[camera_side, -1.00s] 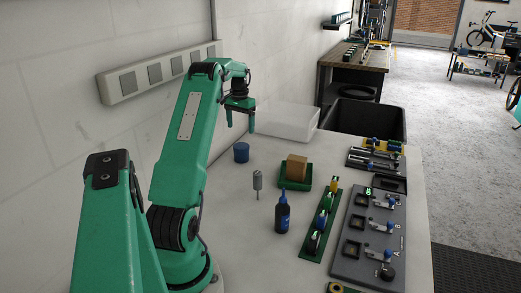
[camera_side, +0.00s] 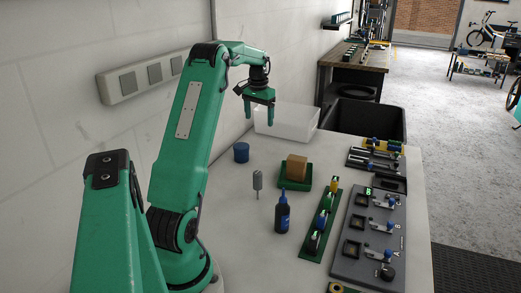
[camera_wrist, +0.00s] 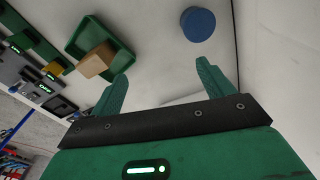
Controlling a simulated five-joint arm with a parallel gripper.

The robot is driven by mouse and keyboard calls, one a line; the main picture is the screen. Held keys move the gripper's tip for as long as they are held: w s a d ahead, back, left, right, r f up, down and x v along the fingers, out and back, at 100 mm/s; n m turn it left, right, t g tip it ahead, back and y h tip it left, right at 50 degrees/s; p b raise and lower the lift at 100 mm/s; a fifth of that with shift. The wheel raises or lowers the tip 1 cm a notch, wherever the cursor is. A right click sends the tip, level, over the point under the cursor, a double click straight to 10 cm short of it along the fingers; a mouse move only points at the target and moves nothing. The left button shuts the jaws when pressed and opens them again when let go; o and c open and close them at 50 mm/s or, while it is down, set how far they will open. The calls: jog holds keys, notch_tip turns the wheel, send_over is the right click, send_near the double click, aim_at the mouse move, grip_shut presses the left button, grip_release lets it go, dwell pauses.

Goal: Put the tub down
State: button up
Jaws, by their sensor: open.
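The blue tub (camera_side: 241,153) stands on the pale worktop near the wall, left of the green tray. In the wrist view the round blue tub (camera_wrist: 198,24) is at the top, beyond the fingertips and apart from them. My gripper (camera_side: 258,117) is open and empty, held in the air above the worktop, up and to the right of the tub in the side view. Its two green fingers (camera_wrist: 161,70) are spread with nothing between them.
A green tray (camera_side: 294,184) holds a tan block (camera_side: 296,168). A dark bottle (camera_side: 282,214) and a small grey tool (camera_side: 257,184) stand nearby. Worktop around the tub is mostly clear.

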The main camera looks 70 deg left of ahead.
jog(key=w+d+r+m+t, duration=0.15)
jog(key=d+r, duration=0.35)
jog(key=d, duration=0.8)
jog(key=d+r+m+t, duration=0.15)
jog(key=d+r, duration=0.35)
jog(key=d, duration=0.8)
jog(key=s+d+f+m+t, duration=0.2)
jog(key=s+d+f+m, duration=0.1)
jog(key=s+d, duration=1.1)
jog(key=d+f, duration=0.1)
jog(key=d, duration=0.3)
jog(key=shift+s+d+h, duration=0.25)
jog(key=shift+h, duration=0.05)
